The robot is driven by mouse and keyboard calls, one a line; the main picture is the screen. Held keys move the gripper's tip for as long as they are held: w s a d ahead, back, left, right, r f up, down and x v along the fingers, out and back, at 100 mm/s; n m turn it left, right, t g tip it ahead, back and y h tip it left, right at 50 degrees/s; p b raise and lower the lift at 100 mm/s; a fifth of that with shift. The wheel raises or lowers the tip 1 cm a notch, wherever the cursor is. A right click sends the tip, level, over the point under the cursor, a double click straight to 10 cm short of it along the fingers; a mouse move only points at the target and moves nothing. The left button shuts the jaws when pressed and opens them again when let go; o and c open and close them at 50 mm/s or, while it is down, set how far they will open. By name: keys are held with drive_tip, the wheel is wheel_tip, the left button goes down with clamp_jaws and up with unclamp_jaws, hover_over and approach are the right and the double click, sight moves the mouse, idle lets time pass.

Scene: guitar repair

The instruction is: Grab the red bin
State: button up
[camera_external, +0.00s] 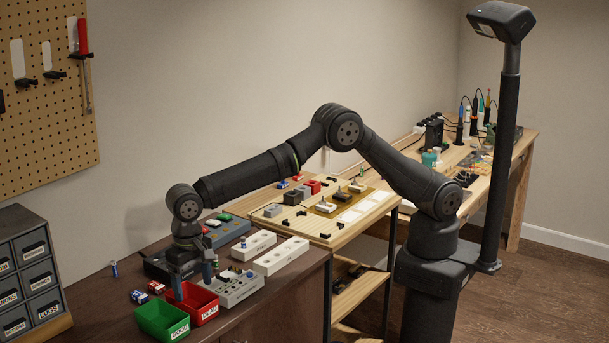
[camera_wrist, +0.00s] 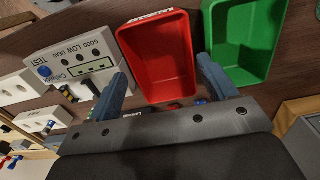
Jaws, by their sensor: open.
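The red bin (camera_external: 207,306) is an open-topped box with a white label on its front, on the dark bench beside the green bin (camera_external: 160,318). It looks empty. In the wrist view the red bin (camera_wrist: 163,60) is at upper centre, with the green bin (camera_wrist: 246,35) to its right. My gripper (camera_external: 192,281) points down at the rear of the red bin. In the wrist view my gripper (camera_wrist: 166,85) has its two blue-grey fingers apart, one near each lower side of the red bin. I cannot tell whether either finger touches it.
A grey battery tester (camera_wrist: 76,62) stands close to the left of the red bin in the wrist view. Small batteries (camera_external: 146,292) lie behind the green bin. A drawer cabinet (camera_external: 32,268) is at the far left. White holder blocks (camera_external: 281,256) lie farther along the bench.

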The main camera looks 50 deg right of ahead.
sight(192, 298)
drive_tip(key=shift+w+a+f, duration=0.1)
drive_tip(key=shift+w+f, duration=0.1)
drive_tip(key=shift+f, duration=1.1)
drive_tip(key=shift+w+f, duration=0.2)
drive_tip(key=shift+f, duration=1.1)
drive_tip(key=c, duration=0.7)
drive_tip(key=shift+r, duration=0.1)
